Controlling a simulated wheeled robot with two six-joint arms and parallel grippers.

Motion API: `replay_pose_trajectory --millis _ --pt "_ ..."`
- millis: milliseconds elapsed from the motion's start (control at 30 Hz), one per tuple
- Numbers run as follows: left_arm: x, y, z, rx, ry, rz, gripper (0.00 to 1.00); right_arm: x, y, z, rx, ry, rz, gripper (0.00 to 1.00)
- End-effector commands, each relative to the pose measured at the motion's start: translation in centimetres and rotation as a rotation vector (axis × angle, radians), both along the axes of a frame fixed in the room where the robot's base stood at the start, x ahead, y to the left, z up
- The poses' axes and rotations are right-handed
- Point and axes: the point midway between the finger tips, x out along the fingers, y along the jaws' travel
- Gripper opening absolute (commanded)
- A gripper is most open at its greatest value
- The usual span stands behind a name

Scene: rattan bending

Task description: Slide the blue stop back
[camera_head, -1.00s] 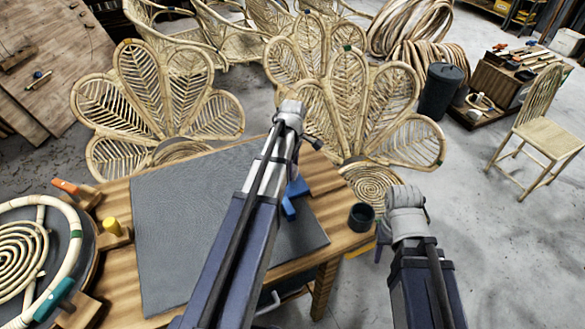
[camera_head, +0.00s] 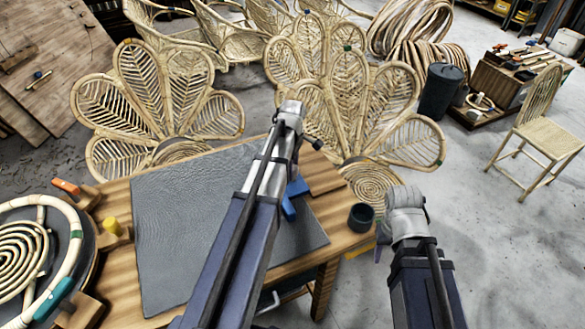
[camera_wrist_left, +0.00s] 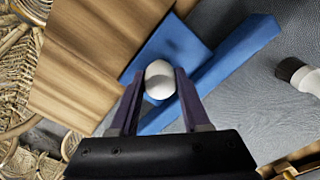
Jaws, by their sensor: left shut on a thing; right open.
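The blue stop (camera_head: 289,208) lies on the table's right part, partly hidden behind my left arm in the head view. In the left wrist view the blue stop (camera_wrist_left: 222,64) is a long blue bar joined to a flat blue plate, with a white round knob (camera_wrist_left: 159,78) on it. My left gripper (camera_wrist_left: 158,84) is shut on this knob, a finger on each side. In the head view my left gripper's fingertips are hidden behind the arm. My right gripper (camera_head: 380,240) is open and empty, beyond the table's right edge.
A dark grey mat (camera_head: 175,230) covers much of the wooden table. A wooden block (camera_head: 322,178) adjoins the stop. A dark cup (camera_head: 361,217) is at the table's right edge. A round rattan form with clamps (camera_head: 35,255) is at left. Rattan chair backs stand behind.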

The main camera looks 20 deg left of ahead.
Motion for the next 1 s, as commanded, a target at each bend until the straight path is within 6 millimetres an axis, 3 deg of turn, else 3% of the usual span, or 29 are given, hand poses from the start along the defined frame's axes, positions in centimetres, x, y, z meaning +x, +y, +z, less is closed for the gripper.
replay_pose_trajectory --millis 167,267,500,700,1000 --pt "0.1 -0.1 0.0 0.000 0.000 0.000 0.00 0.0 0.0 0.0 0.000 0.000 0.000 0.50" --pt "1.1 -0.8 0.0 0.000 0.000 -0.003 0.00 0.0 0.0 0.0 0.000 0.000 0.000 0.50" --pt "6.6 -5.4 0.0 -0.001 -0.001 -0.005 0.00 0.0 0.0 0.0 0.000 0.000 0.000 0.50" --pt "9.8 -8.4 0.0 -0.001 -0.001 -0.004 0.00 0.0 0.0 0.0 0.000 0.000 0.000 0.50" --pt "10.7 -9.5 0.0 -0.002 -0.003 -0.001 0.00 0.0 0.0 0.0 0.000 0.000 0.000 0.50"
